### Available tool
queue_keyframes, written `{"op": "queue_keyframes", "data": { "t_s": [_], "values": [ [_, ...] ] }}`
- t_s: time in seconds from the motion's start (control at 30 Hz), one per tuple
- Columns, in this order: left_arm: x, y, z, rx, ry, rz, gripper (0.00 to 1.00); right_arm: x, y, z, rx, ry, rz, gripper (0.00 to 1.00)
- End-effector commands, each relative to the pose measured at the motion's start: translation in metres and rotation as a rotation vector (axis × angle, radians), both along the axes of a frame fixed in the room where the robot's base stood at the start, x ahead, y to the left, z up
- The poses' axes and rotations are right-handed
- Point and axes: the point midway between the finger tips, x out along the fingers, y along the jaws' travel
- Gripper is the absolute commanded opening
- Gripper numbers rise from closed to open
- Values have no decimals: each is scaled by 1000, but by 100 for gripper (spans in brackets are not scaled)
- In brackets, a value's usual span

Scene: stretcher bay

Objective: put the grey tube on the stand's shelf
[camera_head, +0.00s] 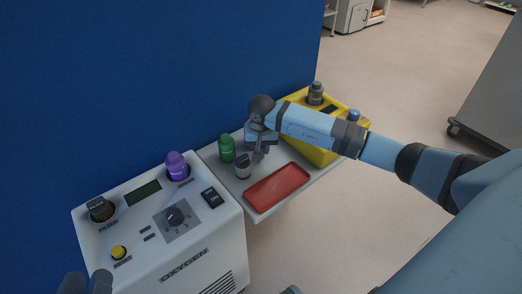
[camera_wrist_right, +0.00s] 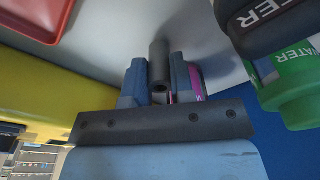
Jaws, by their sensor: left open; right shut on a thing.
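The grey tube (camera_wrist_right: 158,62) is between the two fingers of my right gripper (camera_wrist_right: 160,82), which is shut on it. In the head view the right gripper (camera_head: 260,146) is over the stand's shelf (camera_head: 220,167), and the tube (camera_head: 257,155) shows as a small dark piece below it. I cannot tell whether the tube's end touches the shelf. My left gripper (camera_head: 86,283) is open and only partly visible at the bottom left edge, in front of the white oxygen unit.
A magenta item (camera_wrist_right: 196,80) shows partly behind a right finger. The oxygen unit (camera_head: 190,255) stands left; a blue wall (camera_head: 150,70) lies behind.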

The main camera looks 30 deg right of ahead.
Motion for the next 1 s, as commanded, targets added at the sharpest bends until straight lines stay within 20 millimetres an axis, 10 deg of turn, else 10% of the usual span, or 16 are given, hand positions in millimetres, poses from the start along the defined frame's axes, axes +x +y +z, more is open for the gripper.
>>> {"op": "queue_keyframes", "data": {
  "t_s": [0.37,0.4,0.5,1.0],
  "values": [
    [0,0,-4,5,8,-4,43,0,0,-6,-1,-1,0,1],
    [0,0,-4,7,12,-5,43,0,0,-6,-1,-1,0,25],
    [0,0,-4,8,13,-4,43,0,0,-6,0,-1,-1,48],
    [-1,1,12,-11,-21,8,43,-1,0,24,-1,-5,-1,48]
  ]
}}
